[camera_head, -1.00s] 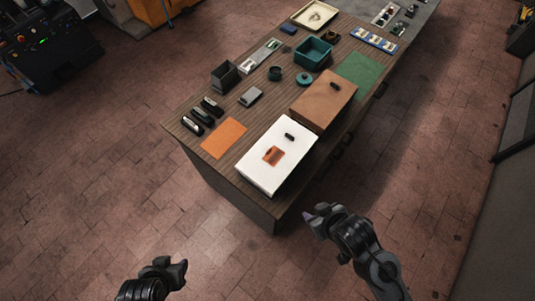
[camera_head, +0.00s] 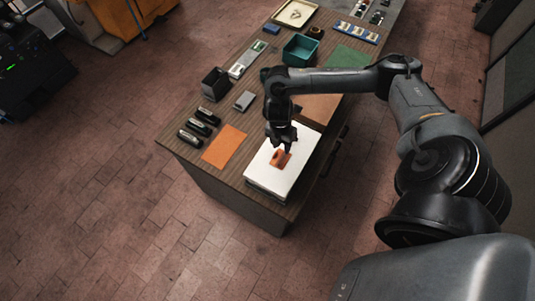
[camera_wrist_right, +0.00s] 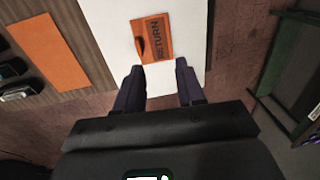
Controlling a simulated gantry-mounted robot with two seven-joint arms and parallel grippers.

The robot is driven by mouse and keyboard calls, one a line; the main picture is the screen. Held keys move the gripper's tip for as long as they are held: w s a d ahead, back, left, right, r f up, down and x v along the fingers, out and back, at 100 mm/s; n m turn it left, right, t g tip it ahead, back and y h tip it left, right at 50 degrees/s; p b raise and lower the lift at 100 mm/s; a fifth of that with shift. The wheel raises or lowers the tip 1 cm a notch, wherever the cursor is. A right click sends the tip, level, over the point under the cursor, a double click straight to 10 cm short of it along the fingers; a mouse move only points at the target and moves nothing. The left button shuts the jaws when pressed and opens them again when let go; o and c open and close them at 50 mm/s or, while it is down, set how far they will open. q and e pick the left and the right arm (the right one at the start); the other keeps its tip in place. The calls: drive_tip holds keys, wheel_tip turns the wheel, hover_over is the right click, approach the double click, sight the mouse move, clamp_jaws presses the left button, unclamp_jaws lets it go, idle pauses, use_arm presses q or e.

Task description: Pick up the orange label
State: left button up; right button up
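The orange label (camera_head: 279,160) lies on the white box top (camera_head: 262,177) near the front end of the table. In the right wrist view the label (camera_wrist_right: 154,38) reads "RETURN" and has a dark orange raised tab at its left side. My right gripper (camera_head: 282,149) reaches over the box and hangs just above the label. In the right wrist view its two fingers (camera_wrist_right: 160,72) are apart, with nothing between them, and the label lies just beyond their tips. My left gripper is not in the frames now.
A flat orange sheet (camera_head: 224,146) lies left of the box. Several black staplers (camera_head: 197,128) lie beside it. A dark open bin (camera_head: 216,83), a grey block (camera_head: 244,100) and a teal bin (camera_head: 301,50) stand further back. A brown box (camera_head: 318,108) sits behind the white one, partly under my arm.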

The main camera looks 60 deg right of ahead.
drive_tip(key=w+d+r, duration=0.1)
drive_tip(key=w+r, duration=0.1)
drive_tip(key=b, duration=0.2)
hover_over(275, 154)
drive_tip(key=shift+t, duration=0.4)
drive_tip(key=f, duration=0.5)
drive_tip(key=shift+d+f, duration=0.15)
drive_tip(key=shift+d, duration=0.2)
drive_tip(key=shift+a+f, duration=0.1)
drive_tip(key=shift+f, duration=0.4)
drive_tip(key=f, duration=0.2)
drive_tip(key=f+p, duration=0.1)
drive_tip(key=shift+w+a+f, duration=0.1)
drive_tip(key=shift+a, duration=0.15)
drive_tip(key=shift+f, duration=0.5)
drive_tip(key=shift+c, duration=0.4)
clamp_jaws()
